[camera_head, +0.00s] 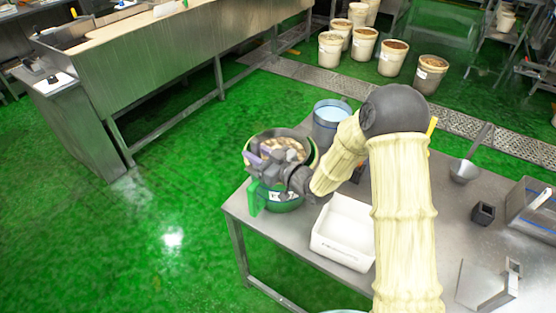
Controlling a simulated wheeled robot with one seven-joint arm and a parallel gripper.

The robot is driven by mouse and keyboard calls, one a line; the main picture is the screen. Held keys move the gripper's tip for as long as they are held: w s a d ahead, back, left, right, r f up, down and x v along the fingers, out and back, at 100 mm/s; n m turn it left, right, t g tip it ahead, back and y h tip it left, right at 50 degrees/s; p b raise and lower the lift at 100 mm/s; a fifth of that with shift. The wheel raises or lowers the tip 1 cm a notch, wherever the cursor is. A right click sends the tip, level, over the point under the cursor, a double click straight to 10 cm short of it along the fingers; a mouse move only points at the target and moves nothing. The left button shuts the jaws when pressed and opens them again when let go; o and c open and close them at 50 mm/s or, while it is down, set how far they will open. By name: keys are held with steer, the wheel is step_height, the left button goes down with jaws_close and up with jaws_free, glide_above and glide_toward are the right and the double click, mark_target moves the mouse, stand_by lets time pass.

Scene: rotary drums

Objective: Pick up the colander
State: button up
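A round, dark-rimmed vessel (289,134) with pale chunky contents sits at the table's far left corner, on or in a green container (284,204) with a white label. It may be the colander; I cannot make out holes or a handle. My gripper (258,160) is at the near left side of its rim, overlapping it in the picture. My gripper's dark body hides part of the vessel and the green container. The fingers are small and blurred, so I cannot tell whether they touch the rim or are open or shut.
The steel table (277,231) also holds a blue-white bucket (331,121), a white bin (342,238), a ladle (465,168) and a small black box (483,213). Several filled buckets (393,58) stand on the floor behind. A long steel counter (175,70) is at left; green floor between is clear.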

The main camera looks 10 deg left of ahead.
jaws_close()
stand_by(0.5)
stand_by(0.6)
steer(key=shift+r, duration=0.15)
